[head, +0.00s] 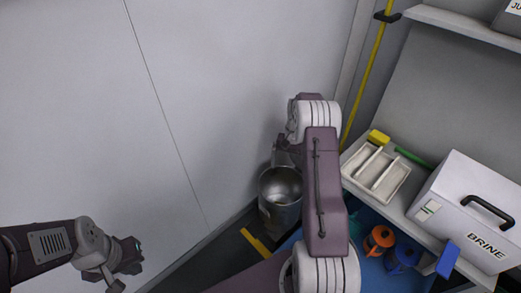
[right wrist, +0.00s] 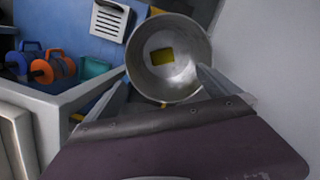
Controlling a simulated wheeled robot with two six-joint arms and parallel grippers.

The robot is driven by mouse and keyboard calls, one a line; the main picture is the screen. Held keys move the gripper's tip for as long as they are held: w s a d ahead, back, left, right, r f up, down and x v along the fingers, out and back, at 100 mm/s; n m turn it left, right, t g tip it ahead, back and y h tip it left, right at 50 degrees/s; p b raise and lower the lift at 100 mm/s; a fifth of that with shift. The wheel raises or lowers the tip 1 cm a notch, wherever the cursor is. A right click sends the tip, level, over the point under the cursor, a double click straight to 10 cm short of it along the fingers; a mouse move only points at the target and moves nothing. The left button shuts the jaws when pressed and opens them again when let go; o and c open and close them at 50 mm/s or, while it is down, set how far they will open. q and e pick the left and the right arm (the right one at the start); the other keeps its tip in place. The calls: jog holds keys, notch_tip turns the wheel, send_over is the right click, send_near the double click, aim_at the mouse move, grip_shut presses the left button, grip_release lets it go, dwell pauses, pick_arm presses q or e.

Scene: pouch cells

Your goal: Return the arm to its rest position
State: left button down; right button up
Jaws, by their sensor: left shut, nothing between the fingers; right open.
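My right arm reaches forward across the middle of the head view. Its gripper (head: 282,154) is above a round metal bucket (head: 281,187) and is partly hidden by the arm. In the right wrist view the two fingers (right wrist: 163,77) stand wide apart with nothing held, and the bucket (right wrist: 191,72) shows beyond them. A small yellow block (right wrist: 162,56) lies inside the bucket. My left gripper (head: 116,283) is at the lower left of the head view, in front of the bare wall, shut and empty.
A shelf on the right holds a white divided tray (head: 376,173), a yellow block (head: 379,137) and a white box marked BRINE (head: 468,211). Orange (head: 379,240) and blue (head: 403,254) spools sit below in a blue area. A yellow pole (head: 366,75) stands behind. The left wall is bare.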

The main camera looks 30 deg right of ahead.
jog(key=w+a+r+n+t, duration=0.1)
jog(key=w+a+r+n, duration=0.15)
jog(key=a+r, duration=0.6)
jog(key=s+a+r+n+t+h, duration=0.1)
jog(key=s+a+r+n, duration=0.1)
jog(key=s+a+r, duration=0.4)
jog(key=s+a+f+n, duration=0.2)
jog(key=s+a+f, duration=0.1)
jog(key=s, duration=0.4)
jog(key=s+a+f+n, duration=0.1)
jog(key=s+a+f, duration=0.15)
jog(key=s, duration=0.45)
notch_tip(320, 180, up, 37)
jog(key=p, duration=3.6)
jog(key=shift+w+a+f+n+t+p, duration=0.2)
jog(key=shift+w+n+t+p, duration=0.1)
jog(key=shift+w+n, duration=0.15)
